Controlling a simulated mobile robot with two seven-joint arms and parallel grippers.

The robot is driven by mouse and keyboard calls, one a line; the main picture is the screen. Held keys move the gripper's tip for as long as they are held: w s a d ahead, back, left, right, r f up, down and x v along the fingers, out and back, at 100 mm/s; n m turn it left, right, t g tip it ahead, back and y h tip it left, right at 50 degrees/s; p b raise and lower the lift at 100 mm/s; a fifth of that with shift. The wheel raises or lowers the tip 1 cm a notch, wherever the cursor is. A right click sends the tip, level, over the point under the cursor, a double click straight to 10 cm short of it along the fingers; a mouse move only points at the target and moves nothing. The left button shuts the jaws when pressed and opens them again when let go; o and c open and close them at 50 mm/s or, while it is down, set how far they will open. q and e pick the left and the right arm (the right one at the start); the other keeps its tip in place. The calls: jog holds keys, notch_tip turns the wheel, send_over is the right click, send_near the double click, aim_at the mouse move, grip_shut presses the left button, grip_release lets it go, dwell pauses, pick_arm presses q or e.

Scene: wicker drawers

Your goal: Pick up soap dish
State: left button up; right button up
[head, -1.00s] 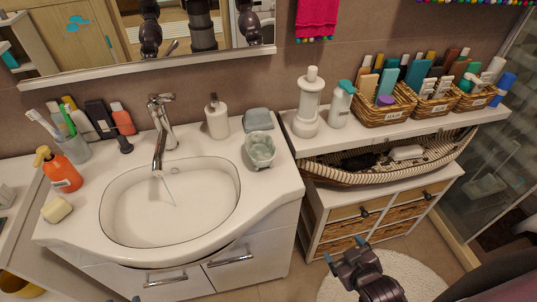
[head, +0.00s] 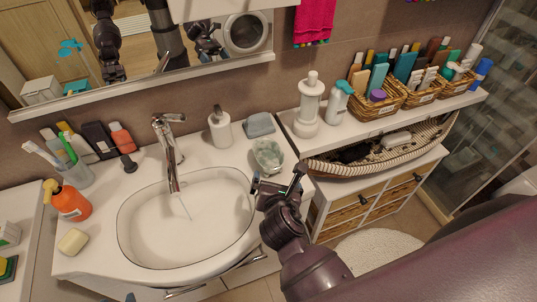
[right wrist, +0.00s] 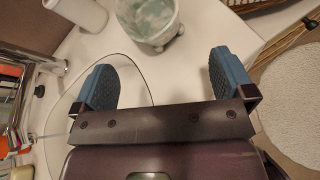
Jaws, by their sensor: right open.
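The soap dish (head: 268,156), a small pale-green footed bowl, stands upright on the right part of the white sink counter. It also shows at the top of the right wrist view (right wrist: 148,22). My right gripper (head: 278,181) is open and empty at the counter's front right edge, just short of the dish. In the right wrist view the dish lies ahead of and between the two blue fingers (right wrist: 166,82), apart from both. A small bluish tip at the bottom edge of the head view may belong to my left gripper (head: 130,297); its state is hidden.
The sink basin (head: 185,225) is left of my right gripper. A grey-blue block (head: 259,124) and a white soap dispenser (head: 220,127) stand behind the dish. The shelf (head: 350,130) with bottles and baskets is to the right. Yellow soap (head: 73,241) lies at left.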

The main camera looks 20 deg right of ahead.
aim_at(269, 165)
jog(key=shift+w+d+f+n+h+p, duration=0.15)
jog(key=shift+w+d+f+n, duration=0.3)
jog(key=shift+w, duration=1.3)
jog(key=shift+w+d+f+n+h+p, duration=0.15)
jog(key=shift+w+n, duration=0.4)
jog(key=shift+w, duration=1.2)
jog(key=shift+w+d+f+n+h, duration=0.1)
jog(key=shift+w+d+f+n, duration=0.35)
jog(key=shift+w, duration=1.3)
jog(key=shift+a+r, duration=0.1)
jog(key=shift+c, duration=0.3)
jog(key=c, duration=0.8)
